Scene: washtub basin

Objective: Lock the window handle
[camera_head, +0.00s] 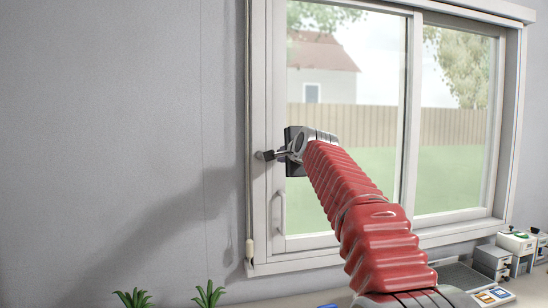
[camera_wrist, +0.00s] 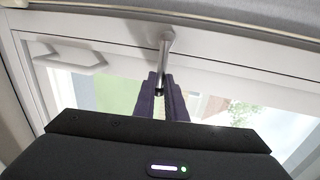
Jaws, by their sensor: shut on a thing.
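The window handle (camera_head: 266,155) is a small grey metal lever on the left upright of the white window frame. In the head view it points right, roughly level, toward my gripper (camera_head: 284,153). In the wrist view the handle (camera_wrist: 164,52) shows as a silver lever running from its mount on the frame down between my dark fingers. My gripper (camera_wrist: 161,92) is shut on the lever's free end. The fingers hide part of that end. My red arm reaches up to it from the lower right in the head view.
A white pull grip (camera_head: 279,212) sits on the frame below the handle; it also shows in the wrist view (camera_wrist: 70,58). Two green plants (camera_head: 208,295) stand at the bottom. Small boxes (camera_head: 492,260) stand at lower right. The grey wall left of the window is clear.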

